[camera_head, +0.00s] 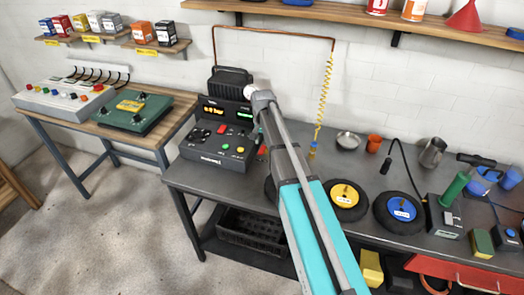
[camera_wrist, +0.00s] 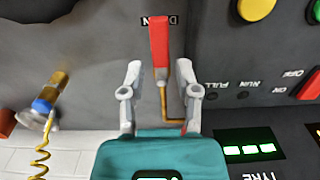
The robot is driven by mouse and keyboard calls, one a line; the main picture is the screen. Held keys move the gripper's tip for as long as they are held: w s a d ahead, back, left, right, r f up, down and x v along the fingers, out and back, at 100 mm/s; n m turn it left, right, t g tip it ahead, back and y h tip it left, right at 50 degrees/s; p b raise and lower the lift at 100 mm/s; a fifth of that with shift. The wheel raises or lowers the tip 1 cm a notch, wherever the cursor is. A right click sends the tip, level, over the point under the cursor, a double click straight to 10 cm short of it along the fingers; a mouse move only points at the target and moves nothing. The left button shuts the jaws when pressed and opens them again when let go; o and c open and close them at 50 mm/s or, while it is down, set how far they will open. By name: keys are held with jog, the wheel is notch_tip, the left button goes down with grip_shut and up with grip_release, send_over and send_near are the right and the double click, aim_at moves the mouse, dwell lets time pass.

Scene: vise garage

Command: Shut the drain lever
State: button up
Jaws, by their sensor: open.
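The drain lever (camera_wrist: 159,40) is a red bar on the dark compressor panel, below an upside-down, partly covered label in the wrist view. A brass pipe runs by its lower end and bends right. My gripper (camera_wrist: 158,70) is open, its two grey fingertips on either side of the lever's lower end, with gaps on both sides. Depth between fingertips and lever is hard to tell. In the head view my arm covers the gripper; a small red piece (camera_head: 262,150) beside the control box (camera_head: 222,132) may be the lever.
The control box has buttons and lit displays. A coiled yellow hose (camera_head: 325,95) hangs behind. A steel dish (camera_head: 348,140) and orange cup (camera_head: 374,143) stand near the wall.

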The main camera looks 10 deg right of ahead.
aim_at(262, 148)
jog(key=shift+f+b, duration=1.2)
jog(key=shift+f, duration=0.35)
grip_shut()
